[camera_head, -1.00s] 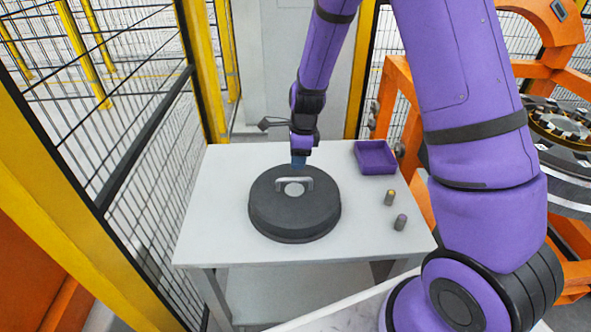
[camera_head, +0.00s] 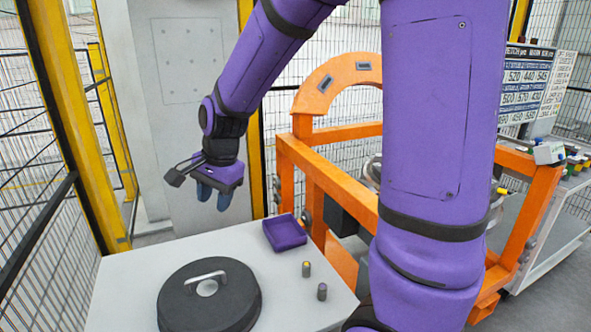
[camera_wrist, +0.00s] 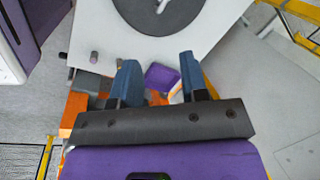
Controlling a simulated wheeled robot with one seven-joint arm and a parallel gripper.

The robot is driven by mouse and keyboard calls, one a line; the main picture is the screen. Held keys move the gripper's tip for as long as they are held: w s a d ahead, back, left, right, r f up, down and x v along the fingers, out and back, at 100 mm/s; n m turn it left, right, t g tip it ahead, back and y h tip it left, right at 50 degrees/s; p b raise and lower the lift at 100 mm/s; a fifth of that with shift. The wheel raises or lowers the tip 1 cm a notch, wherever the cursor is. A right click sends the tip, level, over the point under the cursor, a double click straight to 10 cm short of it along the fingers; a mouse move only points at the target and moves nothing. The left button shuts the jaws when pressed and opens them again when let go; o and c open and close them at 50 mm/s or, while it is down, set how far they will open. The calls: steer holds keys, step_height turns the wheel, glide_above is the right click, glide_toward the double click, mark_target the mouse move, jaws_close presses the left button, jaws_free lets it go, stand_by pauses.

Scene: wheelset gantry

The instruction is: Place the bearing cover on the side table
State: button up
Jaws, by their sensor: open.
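The bearing cover (camera_head: 208,300) is a dark round lid with a pale arched handle. It lies flat on the white side table (camera_head: 128,284) in the head view. In the wrist view the cover (camera_wrist: 178,18) shows at the top, partly cut off, on the table (camera_wrist: 112,45). My gripper (camera_head: 213,198) is raised above and behind the cover, apart from it. Its blue fingers are spread and empty, and they also show in the wrist view (camera_wrist: 158,85).
A purple tray (camera_head: 284,232) sits at the table's back right corner. An orange frame (camera_head: 330,170) stands to the right. Yellow-posted mesh fencing (camera_head: 62,110) bounds the left.

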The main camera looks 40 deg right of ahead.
steer(key=s+d+r+n+t, duration=0.1)
steer(key=s+r+n, duration=0.3)
steer(key=s, duration=0.3)
steer(key=s+d+r+n+t+h, duration=0.1)
steer(key=s+r+n, duration=0.3)
steer(key=s, duration=0.3)
steer(key=s+d+r+n+t, duration=0.1)
steer(key=s+d+r+n, duration=0.1)
steer(key=s+r+n, duration=0.2)
steer(key=s+n, duration=0.1)
steer(key=s, duration=0.2)
steer(key=shift+s+r+h, duration=0.15)
steer(key=shift+h, duration=0.15)
